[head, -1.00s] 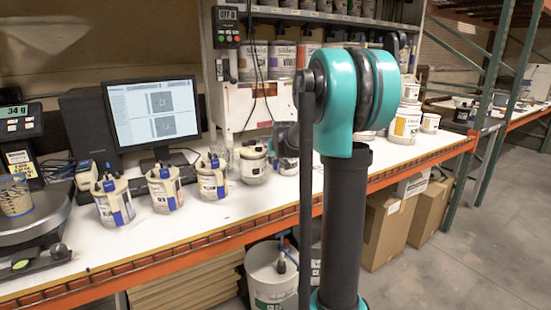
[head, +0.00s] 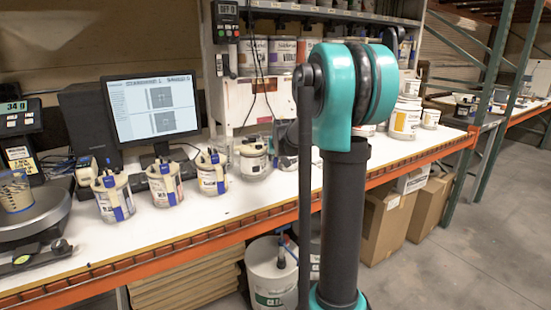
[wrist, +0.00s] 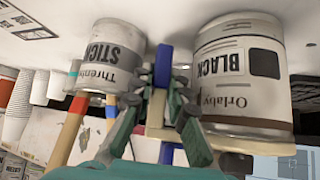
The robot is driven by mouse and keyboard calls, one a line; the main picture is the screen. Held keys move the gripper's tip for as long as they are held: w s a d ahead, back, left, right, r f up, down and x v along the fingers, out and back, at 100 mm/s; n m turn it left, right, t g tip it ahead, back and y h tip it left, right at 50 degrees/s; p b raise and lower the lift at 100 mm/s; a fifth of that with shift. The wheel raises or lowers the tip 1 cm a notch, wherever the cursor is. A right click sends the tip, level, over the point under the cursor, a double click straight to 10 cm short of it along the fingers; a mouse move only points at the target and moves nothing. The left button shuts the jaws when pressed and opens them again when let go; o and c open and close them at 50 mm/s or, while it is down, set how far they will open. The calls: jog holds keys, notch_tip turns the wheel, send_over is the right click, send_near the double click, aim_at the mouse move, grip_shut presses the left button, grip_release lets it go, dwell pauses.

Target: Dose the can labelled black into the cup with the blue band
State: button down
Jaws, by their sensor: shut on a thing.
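The can labelled black (wrist: 240,75) shows upside down at the right of the wrist view, its label readable. My gripper (wrist: 158,106) is shut on a cream and blue part (wrist: 163,68) between this can and a second can (wrist: 110,55) at the left, whose label is partly readable. I cannot tell which can the held part belongs to. In the head view my arm hides the gripper, and I cannot tell which can is the black one. A translucent tan cup (head: 15,192) with a bluish band stands on the scale (head: 38,215) at the far left.
Several cans with blue fittings (head: 165,184) stand in a row along the white bench (head: 240,208). The scale display (head: 13,106) reads 34 g. A monitor (head: 152,108) stands behind the cans. More cans (head: 405,120) stand at right, beyond my arm.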

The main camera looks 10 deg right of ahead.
jog(key=shift+f, duration=0.15)
jog(key=c, duration=1.4)
grip_release()
